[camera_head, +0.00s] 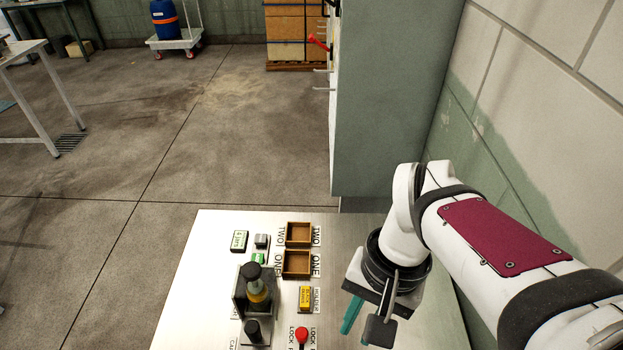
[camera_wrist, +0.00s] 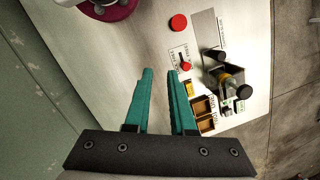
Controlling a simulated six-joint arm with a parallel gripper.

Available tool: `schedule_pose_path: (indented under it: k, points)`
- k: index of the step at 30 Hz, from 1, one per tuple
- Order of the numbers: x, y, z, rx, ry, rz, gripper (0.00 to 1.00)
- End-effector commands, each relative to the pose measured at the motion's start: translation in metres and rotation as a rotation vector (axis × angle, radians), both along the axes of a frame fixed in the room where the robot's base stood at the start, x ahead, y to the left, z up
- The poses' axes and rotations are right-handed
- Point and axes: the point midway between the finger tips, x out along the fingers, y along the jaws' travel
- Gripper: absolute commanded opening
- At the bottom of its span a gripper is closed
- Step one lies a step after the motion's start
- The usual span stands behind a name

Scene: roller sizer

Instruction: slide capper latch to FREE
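The latch's red knob (camera_head: 302,335) stands beside LOCK lettering at the bottom of the head view. In the wrist view the red knob (camera_wrist: 186,66) sits on a labelled plate whose lettering is too small to read surely. The capper (camera_head: 240,300), a dark frame with a black-topped bottle in it, is left of the knob; it also shows in the wrist view (camera_wrist: 212,80). My gripper (camera_head: 364,322) is right of the knob, above the panel. In the wrist view its teal fingers (camera_wrist: 160,74) are apart with nothing between them, and the knob lies beyond the right fingertip.
Two wooden trays (camera_head: 298,235) (camera_head: 296,264) labelled TWO and ONE lie behind the latch, with a yellow block (camera_head: 305,298) nearer. A large red button (camera_wrist: 178,22) is beyond the latch in the wrist view. A grey cabinet (camera_head: 390,100) and the wall stand close behind.

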Motion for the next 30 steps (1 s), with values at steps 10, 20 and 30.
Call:
schedule_pose_path:
  k: [10, 20, 30]
  points:
    - [0.154, 0.041, -0.080, -0.004, 0.209, 0.148, 0.00]
    - [0.181, 0.055, -0.124, -0.005, 0.259, 0.184, 0.00]
    - [0.176, 0.055, -0.133, -0.006, 0.261, 0.185, 0.00]
